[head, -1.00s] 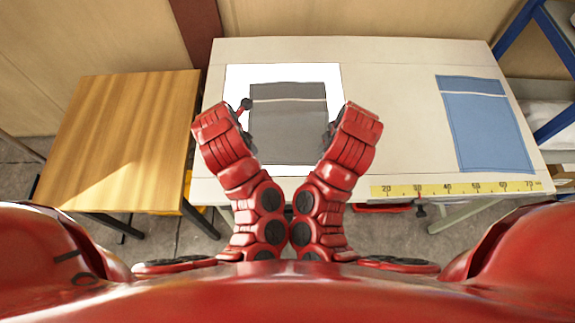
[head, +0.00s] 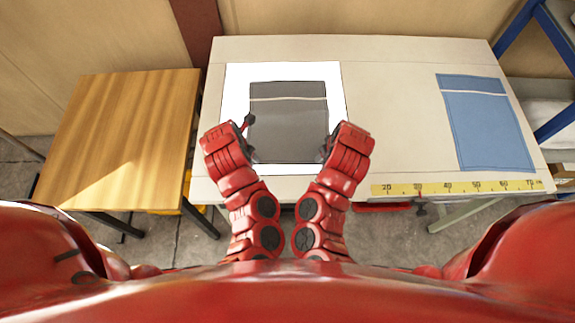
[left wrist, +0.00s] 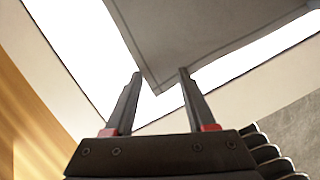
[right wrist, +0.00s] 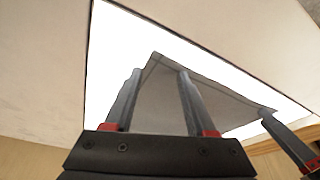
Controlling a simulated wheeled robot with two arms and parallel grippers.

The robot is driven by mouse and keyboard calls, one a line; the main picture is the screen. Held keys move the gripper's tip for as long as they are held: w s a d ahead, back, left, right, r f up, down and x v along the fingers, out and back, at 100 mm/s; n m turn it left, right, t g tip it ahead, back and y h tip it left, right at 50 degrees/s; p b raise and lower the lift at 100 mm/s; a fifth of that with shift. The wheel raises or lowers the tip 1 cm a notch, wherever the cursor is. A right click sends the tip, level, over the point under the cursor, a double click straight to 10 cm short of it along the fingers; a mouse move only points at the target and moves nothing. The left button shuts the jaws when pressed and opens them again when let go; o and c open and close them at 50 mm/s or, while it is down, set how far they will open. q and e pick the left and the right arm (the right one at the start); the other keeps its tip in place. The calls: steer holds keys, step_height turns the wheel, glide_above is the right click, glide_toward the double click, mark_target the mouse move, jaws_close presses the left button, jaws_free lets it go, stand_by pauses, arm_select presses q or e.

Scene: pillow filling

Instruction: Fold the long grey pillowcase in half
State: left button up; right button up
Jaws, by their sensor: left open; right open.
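The grey pillowcase (head: 288,122) lies flat on a white sheet (head: 238,85) on the table, with a pale stripe across its far end. My left gripper (left wrist: 160,72) is open at the pillowcase's near left corner. In the left wrist view that corner (left wrist: 160,60) shows between and beyond the fingers. My right gripper (right wrist: 160,71) is open at the near right corner. In the right wrist view grey cloth (right wrist: 158,90) shows between its fingers. Contact cannot be told. The grippers partly hide the near corners in the head view.
A blue pillowcase (head: 487,125) lies at the right of the table, behind a yellow ruler strip (head: 455,188) on the near edge. A wooden side table (head: 120,140) stands at the left. The table between the white sheet and the blue cloth is clear.

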arm_select(q)
jaws_close()
arm_select(e)
jaws_close()
arm_select(q)
steer(key=shift+r, duration=0.1)
stand_by(0.3)
